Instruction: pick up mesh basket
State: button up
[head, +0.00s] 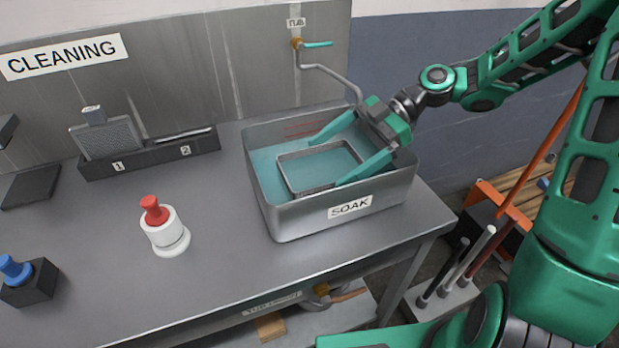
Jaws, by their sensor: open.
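The mesh basket (289,178) appears as a rectangular metal-rimmed frame inside the steel soak tub (289,220), sitting in blue-green liquid. The tub carries a "SOAK" label on its front wall. My gripper (338,161) reaches into the tub from the upper right with its green fingers spread wide. One finger is at the far side of the basket and the other is near its right side. The gripper is open; I cannot tell whether either finger touches the basket. The basket's lower part is hidden by the tub wall and the liquid.
A white holder with a red knob (165,230) stands left of the tub. A dark rack (150,155) labelled 1 and 2 sits at the back. A black block with a blue knob (28,282) is front left. A tap (318,44) is behind the tub.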

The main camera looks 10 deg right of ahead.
aim_at(321, 183)
jog(key=shift+x, duration=1.7)
jog(key=c, duration=0.8)
